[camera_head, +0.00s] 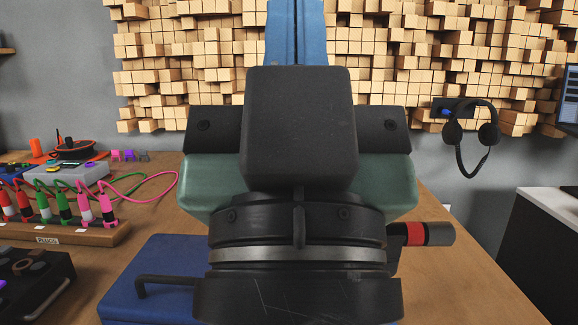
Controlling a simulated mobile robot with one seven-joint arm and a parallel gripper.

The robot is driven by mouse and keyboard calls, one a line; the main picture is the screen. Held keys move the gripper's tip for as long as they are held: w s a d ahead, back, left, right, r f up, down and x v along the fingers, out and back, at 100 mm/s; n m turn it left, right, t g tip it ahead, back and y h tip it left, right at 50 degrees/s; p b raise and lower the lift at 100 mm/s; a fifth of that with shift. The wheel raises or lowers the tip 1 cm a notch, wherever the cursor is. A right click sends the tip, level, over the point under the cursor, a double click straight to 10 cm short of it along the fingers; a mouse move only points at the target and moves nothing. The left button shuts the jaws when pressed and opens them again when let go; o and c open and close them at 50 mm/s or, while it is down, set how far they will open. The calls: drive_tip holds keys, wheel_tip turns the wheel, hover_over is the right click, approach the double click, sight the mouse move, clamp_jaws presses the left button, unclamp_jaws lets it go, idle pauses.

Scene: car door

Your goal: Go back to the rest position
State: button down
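A large dark block with a round collar and a pale metal ring fills the middle of the head view, close to the camera. It looks like part of my own arm, though I cannot be sure. Green sides and a dark crossbar show behind it, and a blue upright part rises above it to the top edge. I can make out no gripper fingers anywhere in this view. The task names no object.
A wooden table (462,290) spans the front. A blue case (150,265), a plug board (75,236) with coloured cables and a dark control box (35,280) stand left. A headset (472,138) hangs right, before a wall of wooden blocks (160,90).

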wheel_tip(320, 180, up, 38)
drive_tip(key=p, duration=3.6)
drive_tip(key=shift+a+p, duration=0.2)
drive_tip(key=shift+p, duration=0.15)
drive_tip(key=shift+w+f, duration=0.1)
